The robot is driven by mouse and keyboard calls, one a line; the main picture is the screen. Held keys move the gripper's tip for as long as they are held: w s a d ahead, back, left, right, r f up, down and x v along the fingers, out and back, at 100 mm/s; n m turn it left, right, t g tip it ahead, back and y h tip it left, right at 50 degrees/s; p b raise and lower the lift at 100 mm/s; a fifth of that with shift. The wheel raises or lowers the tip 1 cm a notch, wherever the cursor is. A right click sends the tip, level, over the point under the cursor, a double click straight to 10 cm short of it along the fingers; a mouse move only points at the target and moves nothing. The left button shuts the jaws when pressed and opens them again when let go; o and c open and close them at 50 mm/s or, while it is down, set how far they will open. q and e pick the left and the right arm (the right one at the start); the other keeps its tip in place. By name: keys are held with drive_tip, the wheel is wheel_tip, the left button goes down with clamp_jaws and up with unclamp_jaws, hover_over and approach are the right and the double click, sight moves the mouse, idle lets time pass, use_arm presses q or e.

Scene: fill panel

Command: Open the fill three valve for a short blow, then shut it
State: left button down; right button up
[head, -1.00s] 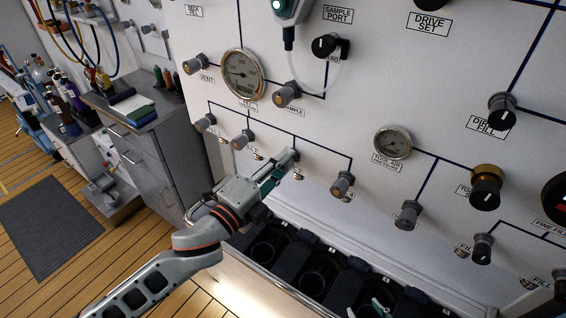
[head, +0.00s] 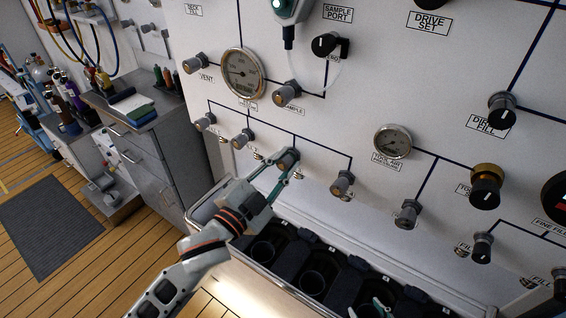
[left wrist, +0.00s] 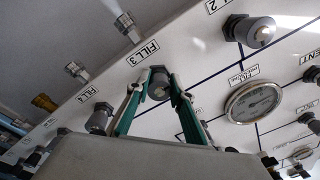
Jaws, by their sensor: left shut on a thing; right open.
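The fill three valve knob (head: 287,160) is a grey knob on the white panel, in a row of similar knobs. My left gripper (head: 284,163) is shut on it, with one teal finger on each side. In the left wrist view the knob (left wrist: 159,87) sits between the two finger ends, beside the "FILL 3" label (left wrist: 143,53). Whether the valve is open or shut cannot be told. My right gripper (head: 367,309) shows only its teal fingertips at the bottom edge, apart and empty, in front of the bins.
The fill four knob (head: 342,183) and the fill two knob (head: 243,138) flank the held one closely. A pressure gauge (head: 242,73) is above. Dark open bins (head: 312,282) stand below the panel. A grey cabinet (head: 150,160) stands at the left.

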use_arm(q)
drive_tip(key=shift+n, duration=0.5)
drive_tip(key=c, duration=1.8)
unclamp_jaws()
drive_tip(key=shift+o, duration=0.2)
drive_tip(key=r+v, duration=0.1)
drive_tip(key=v, duration=1.1)
drive_tip(key=shift+f, duration=0.45)
drive_tip(key=shift+d, duration=0.1)
